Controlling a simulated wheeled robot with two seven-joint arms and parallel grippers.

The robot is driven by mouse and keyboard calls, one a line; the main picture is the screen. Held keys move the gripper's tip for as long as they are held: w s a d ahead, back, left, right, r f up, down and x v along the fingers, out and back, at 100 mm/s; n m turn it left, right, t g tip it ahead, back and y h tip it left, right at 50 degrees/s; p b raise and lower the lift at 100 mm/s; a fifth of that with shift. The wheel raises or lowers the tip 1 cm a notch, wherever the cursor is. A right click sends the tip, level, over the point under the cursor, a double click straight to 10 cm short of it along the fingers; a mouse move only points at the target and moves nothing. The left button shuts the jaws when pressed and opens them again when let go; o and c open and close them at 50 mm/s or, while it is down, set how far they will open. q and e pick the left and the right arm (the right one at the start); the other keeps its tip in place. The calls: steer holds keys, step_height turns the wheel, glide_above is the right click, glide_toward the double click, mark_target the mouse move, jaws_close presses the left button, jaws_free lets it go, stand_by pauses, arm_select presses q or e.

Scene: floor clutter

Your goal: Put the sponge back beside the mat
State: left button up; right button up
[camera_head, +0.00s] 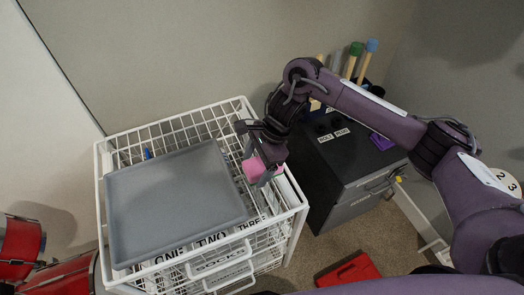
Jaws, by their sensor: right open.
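The sponge appears to be the pink block (257,168) at the right side of the white wire drawer unit. My right gripper (262,163) is open around or just above it. The fingers partly hide the block, and I cannot tell whether they touch it. The grey mat (175,200), flat with a raised rim like a tray, lies on top of the wire unit, just left of the gripper. My left gripper is not in view.
The white wire drawer unit (290,200) has labels reading ONE, TWO, THREE and SOCKS. A red object (348,271) lies on the floor. More red items (60,275) are at lower left.

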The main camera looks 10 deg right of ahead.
steer(key=p+v, duration=0.1)
steer(key=v, duration=0.9)
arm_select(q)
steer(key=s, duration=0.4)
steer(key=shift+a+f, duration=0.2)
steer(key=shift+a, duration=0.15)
arm_select(e)
steer(key=shift+d+r, duration=0.2)
steer(key=shift+r, duration=0.45)
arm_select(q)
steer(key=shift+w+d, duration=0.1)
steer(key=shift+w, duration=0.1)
